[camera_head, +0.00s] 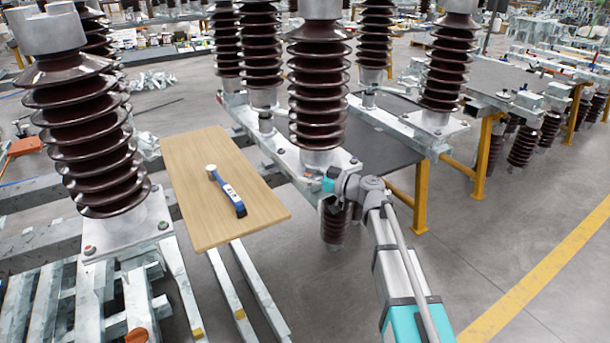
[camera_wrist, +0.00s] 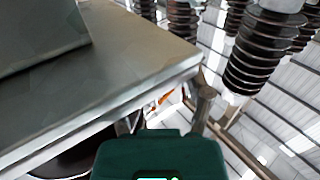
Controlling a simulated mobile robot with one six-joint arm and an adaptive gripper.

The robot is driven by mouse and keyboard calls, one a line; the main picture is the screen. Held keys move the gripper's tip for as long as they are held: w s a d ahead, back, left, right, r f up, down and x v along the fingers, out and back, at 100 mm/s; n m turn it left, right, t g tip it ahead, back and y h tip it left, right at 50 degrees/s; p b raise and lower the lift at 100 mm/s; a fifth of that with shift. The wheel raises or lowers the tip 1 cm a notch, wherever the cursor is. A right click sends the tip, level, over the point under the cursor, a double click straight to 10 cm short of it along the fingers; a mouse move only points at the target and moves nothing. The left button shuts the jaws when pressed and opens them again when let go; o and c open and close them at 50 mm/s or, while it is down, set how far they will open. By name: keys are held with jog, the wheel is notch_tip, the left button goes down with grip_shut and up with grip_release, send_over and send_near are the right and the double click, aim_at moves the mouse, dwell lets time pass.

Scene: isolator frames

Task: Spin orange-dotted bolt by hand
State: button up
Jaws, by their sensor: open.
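My gripper (camera_head: 327,185) is at the end of my arm, beside and slightly below the base plate of the middle brown insulator (camera_head: 318,100). It is open, with nothing seen between its fingers. In the wrist view, its dark green body (camera_wrist: 160,155) fills the bottom centre, below the edge of a grey metal plate (camera_wrist: 110,60). Small bolts with reddish tops sit on the insulator's base plate, one at its right corner (camera_head: 354,160). I cannot tell which bolt bears an orange dot. A small orange patch (camera_wrist: 165,97) shows beyond the plate edge in the wrist view.
A wooden board (camera_head: 180,165) left of my gripper carries a blue-handled tool (camera_head: 230,192) with a pale round head. Several ribbed insulators stand on steel beams around my arm. Yellow posts (camera_head: 421,195) stand to the right. The floor at the right front is clear.

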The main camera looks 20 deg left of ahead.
grip_shut()
jog(key=shift+a, duration=0.2)
jog(key=shift+d, duration=0.1)
jog(key=shift+d+t, duration=0.15)
jog(key=shift+t, duration=0.15)
dwell(0.5)
jog(key=shift+m+t+h, duration=0.3)
jog(key=shift+m+t, duration=0.6)
jog(key=shift+t, duration=0.2)
